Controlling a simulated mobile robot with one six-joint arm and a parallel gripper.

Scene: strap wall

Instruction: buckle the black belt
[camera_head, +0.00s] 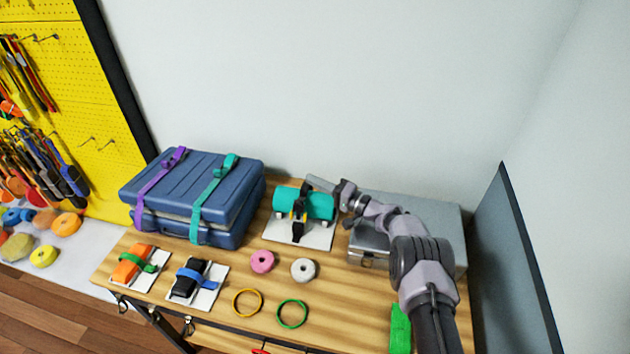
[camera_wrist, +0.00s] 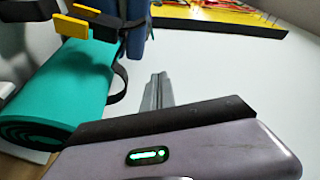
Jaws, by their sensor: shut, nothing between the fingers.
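A teal roll (camera_head: 318,206) lies on a white board (camera_head: 275,232) near the back of the bench. The black belt (camera_head: 298,232) goes around the roll's middle, and its lower part hangs over the front onto the board. Small yellow pieces (camera_head: 293,215) sit on it. In the wrist view the teal roll (camera_wrist: 62,90) is at the left, with the black belt (camera_wrist: 119,88) and yellow pieces (camera_wrist: 70,26) at the upper left. Whether the belt is fastened I cannot tell. My gripper (camera_head: 312,180) is shut and empty, above and behind the roll's right part, apart from the belt in the wrist view (camera_wrist: 157,82).
Blue cases (camera_head: 175,180) with purple and teal straps stand left of the board. A grey case (camera_head: 440,225) is under my arm at the right. Pink (camera_head: 262,261) and white (camera_head: 303,269) rolls and two rings lie in front. The wall is close behind.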

